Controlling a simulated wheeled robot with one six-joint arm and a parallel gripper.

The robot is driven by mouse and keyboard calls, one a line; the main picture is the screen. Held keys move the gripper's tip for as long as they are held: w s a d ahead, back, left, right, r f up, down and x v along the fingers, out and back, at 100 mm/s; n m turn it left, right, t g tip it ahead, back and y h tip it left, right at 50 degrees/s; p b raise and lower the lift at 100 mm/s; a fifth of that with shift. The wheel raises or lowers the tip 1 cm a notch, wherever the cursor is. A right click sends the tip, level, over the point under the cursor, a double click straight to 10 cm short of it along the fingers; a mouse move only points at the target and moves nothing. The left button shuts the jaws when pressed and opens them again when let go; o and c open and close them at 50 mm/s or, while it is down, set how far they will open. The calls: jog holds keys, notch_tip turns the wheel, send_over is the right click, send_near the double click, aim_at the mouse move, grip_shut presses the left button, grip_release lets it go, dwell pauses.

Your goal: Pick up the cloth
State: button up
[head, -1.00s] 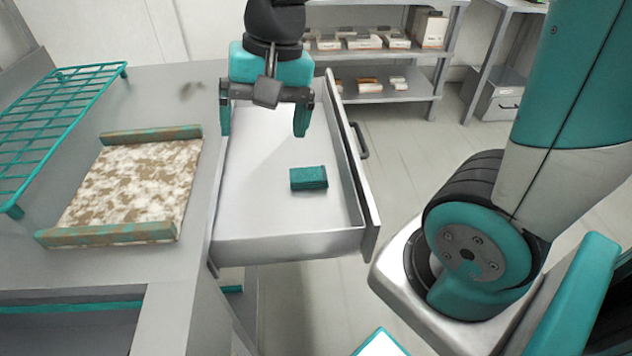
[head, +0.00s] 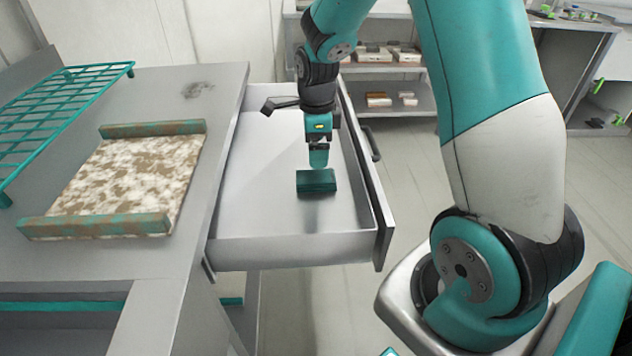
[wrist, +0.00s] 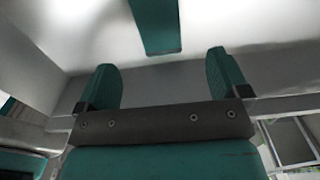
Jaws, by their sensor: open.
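The cloth (head: 316,184) is a small, dark teal folded block lying on the floor of the open drawer (head: 262,200). My gripper (head: 318,160) points down inside the drawer, just above and behind the cloth. In the wrist view my gripper (wrist: 163,78) has its two teal fingers spread wide with nothing between them. The cloth (wrist: 156,25) shows there beyond the fingertips, at the top and between their lines, cut by the frame edge. In the head view one finger hides the other.
The drawer's right wall and front panel (head: 383,235) stand close to my gripper. On the counter left are a teal wire rack (head: 60,100) and a mottled board with two raised rails (head: 125,178). Shelves (head: 395,95) with small packs stand behind. Drawer floor around the cloth is clear.

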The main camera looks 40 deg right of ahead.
aim_at(316, 176)
notch_tip(316, 176, down, 8)
jog(key=shift+a+f, duration=0.1)
jog(key=shift+f, duration=0.05)
dwell(0.3)
jog(key=c, duration=1.1)
jog(key=shift+r, duration=0.2)
notch_tip(316, 176, up, 20)
jog(key=p, duration=0.1)
jog(key=shift+f, duration=0.1)
